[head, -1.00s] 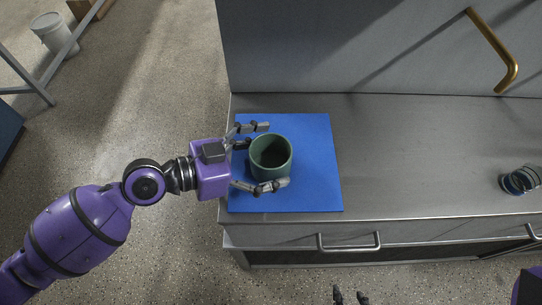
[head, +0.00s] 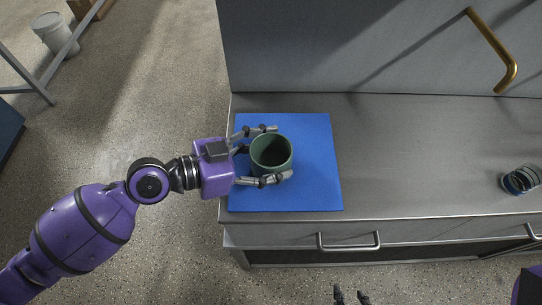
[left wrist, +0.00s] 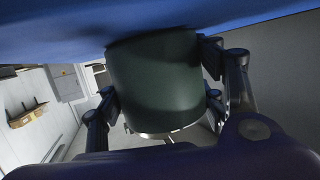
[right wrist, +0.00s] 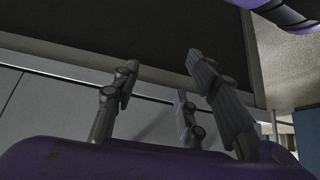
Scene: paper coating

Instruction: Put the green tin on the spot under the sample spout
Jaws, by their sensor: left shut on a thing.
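The green tin (head: 271,157) stands upright and open-topped on the blue mat (head: 318,190) at the left end of the steel counter. My left gripper (head: 278,154) reaches in from the left, its fingers shut on the tin from both sides. In the left wrist view the tin (left wrist: 155,80) sits between the fingers, against the blue mat. My right gripper (head: 350,297) shows only its fingertips at the bottom edge of the head view. In the right wrist view its fingers (right wrist: 160,85) are apart with nothing between them.
A clear glass-like container with blue in it (head: 520,180) stands at the right of the counter (head: 420,160). A drawer handle (head: 348,243) juts out in front. The counter between mat and container is clear.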

